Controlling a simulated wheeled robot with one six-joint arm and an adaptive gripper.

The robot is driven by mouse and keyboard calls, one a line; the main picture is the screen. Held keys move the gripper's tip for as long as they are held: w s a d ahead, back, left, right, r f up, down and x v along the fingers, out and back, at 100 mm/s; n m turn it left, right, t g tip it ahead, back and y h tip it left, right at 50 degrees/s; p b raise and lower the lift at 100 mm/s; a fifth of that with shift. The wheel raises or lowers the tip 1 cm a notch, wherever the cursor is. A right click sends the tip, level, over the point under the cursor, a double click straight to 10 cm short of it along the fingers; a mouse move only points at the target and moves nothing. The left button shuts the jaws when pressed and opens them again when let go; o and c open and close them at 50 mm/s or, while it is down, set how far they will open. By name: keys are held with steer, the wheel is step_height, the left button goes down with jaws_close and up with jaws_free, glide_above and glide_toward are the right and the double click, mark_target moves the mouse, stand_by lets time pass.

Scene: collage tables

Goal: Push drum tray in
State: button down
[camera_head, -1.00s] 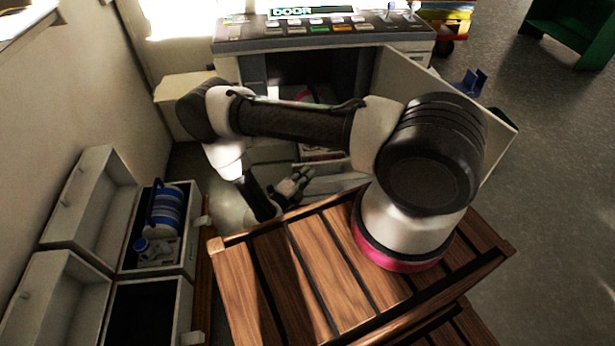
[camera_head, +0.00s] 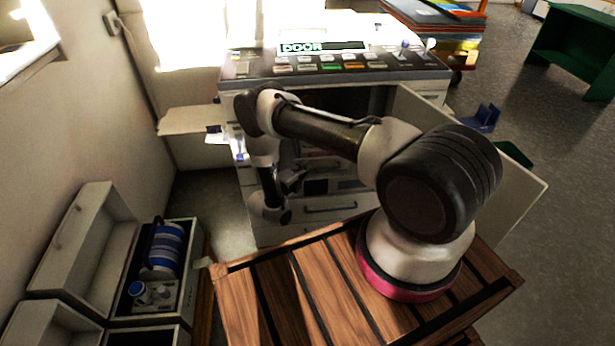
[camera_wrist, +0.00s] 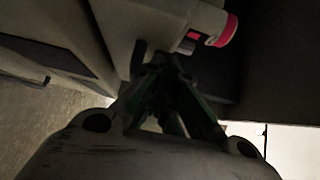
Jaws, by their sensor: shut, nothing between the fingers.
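The copier (camera_head: 335,75) stands ahead with its display reading "DOOR". Its front door (camera_head: 470,155) is swung open to the right. My gripper (camera_head: 292,182) is at the open front, fingers closed and empty, partly hidden by my arm. In the wrist view, my gripper (camera_wrist: 165,70) points at a pale block, seemingly the drum tray (camera_wrist: 140,20), with a pink-banded cylinder (camera_wrist: 222,30) at its right. A dark handle (camera_wrist: 138,58) on the block lies close to the fingertips; contact cannot be told. How far the tray sticks out is unclear.
A side flap (camera_head: 190,120) sticks out at the copier's left. A slatted wooden surface (camera_head: 330,285) lies under my arm base. Open floor (camera_head: 530,100) lies right.

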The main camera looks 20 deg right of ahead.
steer(key=shift+w+d, duration=0.2)
steer(key=shift+w, duration=0.65)
steer(key=shift+w+r, duration=0.1)
steer(key=shift+r, duration=0.05)
